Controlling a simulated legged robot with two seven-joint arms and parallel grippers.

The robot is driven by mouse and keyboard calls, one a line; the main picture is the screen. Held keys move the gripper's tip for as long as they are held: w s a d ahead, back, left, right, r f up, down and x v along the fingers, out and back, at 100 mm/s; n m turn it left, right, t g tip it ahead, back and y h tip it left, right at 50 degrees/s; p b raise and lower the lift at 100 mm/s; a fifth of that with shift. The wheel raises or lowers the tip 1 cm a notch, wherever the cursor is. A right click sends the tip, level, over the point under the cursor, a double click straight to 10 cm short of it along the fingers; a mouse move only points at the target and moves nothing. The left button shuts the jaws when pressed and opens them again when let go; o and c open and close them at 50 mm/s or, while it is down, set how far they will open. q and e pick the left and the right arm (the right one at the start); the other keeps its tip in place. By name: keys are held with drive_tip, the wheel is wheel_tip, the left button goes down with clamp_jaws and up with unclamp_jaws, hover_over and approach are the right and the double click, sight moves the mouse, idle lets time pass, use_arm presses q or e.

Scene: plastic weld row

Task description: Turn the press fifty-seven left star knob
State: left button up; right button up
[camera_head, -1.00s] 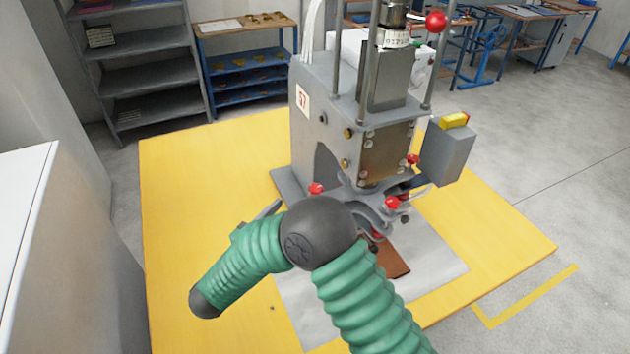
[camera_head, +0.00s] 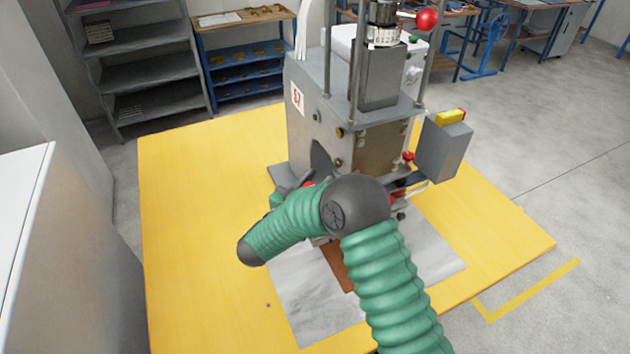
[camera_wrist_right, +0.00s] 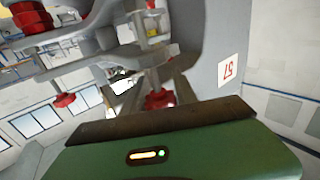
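The grey press marked 57 (camera_head: 312,100) stands on the yellow table. Its left star knob (camera_head: 308,184) is red, low on the press's left side, and mostly hidden behind my right arm. In the right wrist view a red star knob (camera_wrist_right: 160,99), which looks like the same one, is just beyond the gripper's dark front edge. My right gripper (camera_head: 292,184) is beside this knob; I cannot tell whether it touches it. My left gripper is not in view.
Another red knob (camera_head: 408,156) is on the press's right side, near a grey box (camera_head: 445,150) with a yellow top. A red ball (camera_head: 427,19) is at the upper right. The yellow table (camera_head: 190,200) is clear on the left. A white cabinet (camera_head: 25,230) stands at the far left.

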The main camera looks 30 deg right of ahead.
drive_tip(key=shift+d, duration=0.25)
drive_tip(key=shift+c, duration=1.1)
drive_tip(key=shift+f, duration=0.1)
drive_tip(key=shift+c, duration=1.2)
drive_tip(key=shift+a, duration=0.1)
clamp_jaws()
drive_tip(key=shift+w+a, duration=0.1)
drive_tip(key=shift+a, duration=0.1)
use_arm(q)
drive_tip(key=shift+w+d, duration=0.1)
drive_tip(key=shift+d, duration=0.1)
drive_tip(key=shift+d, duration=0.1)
use_arm(e)
drive_tip(key=shift+f, duration=0.1)
